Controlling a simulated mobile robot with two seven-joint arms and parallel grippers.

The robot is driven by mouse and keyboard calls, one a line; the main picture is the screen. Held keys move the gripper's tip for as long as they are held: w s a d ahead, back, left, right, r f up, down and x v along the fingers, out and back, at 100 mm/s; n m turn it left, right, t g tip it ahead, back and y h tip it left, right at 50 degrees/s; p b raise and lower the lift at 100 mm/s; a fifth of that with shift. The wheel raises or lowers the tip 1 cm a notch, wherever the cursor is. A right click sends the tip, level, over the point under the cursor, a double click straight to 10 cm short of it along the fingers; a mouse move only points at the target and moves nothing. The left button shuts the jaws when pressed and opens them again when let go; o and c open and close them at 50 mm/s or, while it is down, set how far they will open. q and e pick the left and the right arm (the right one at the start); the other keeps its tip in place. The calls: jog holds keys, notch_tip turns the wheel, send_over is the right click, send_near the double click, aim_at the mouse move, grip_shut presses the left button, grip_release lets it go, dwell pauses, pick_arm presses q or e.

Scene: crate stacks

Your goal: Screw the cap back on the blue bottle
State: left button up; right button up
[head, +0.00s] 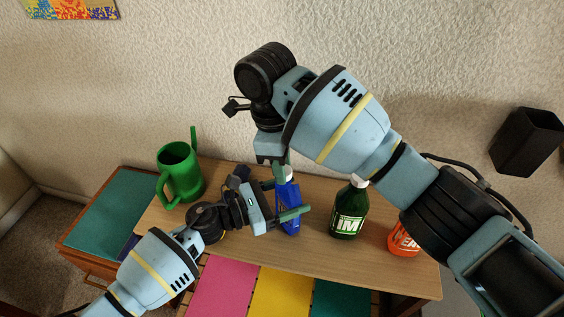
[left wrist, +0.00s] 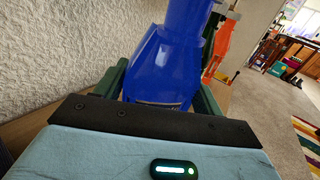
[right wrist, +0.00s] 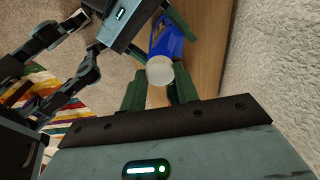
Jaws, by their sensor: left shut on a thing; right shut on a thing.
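The blue bottle (head: 289,212) stands upright on the wooden shelf top. My left gripper (head: 284,200) is shut around its body from the left; the left wrist view shows the blue body (left wrist: 165,65) between the green fingers. The white cap (head: 289,173) is at the bottle's top, and my right gripper (head: 281,170) is shut on it from above. In the right wrist view the cap (right wrist: 160,72) sits between the fingertips, in line with the bottle (right wrist: 168,42). I cannot tell whether the cap is threaded on or only resting at the mouth.
A green bottle (head: 349,211) with a white cap stands to the right, and an orange bottle (head: 403,241) beyond it, partly behind my right arm. A green watering can (head: 180,174) stands at the left. The wall (head: 180,70) is close behind. The shelf's front strip is clear.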

jog(key=shift+m, duration=1)
jog(key=o, duration=1)
jog(key=shift+r, duration=2.25)
jog(key=shift+c, duration=0.3)
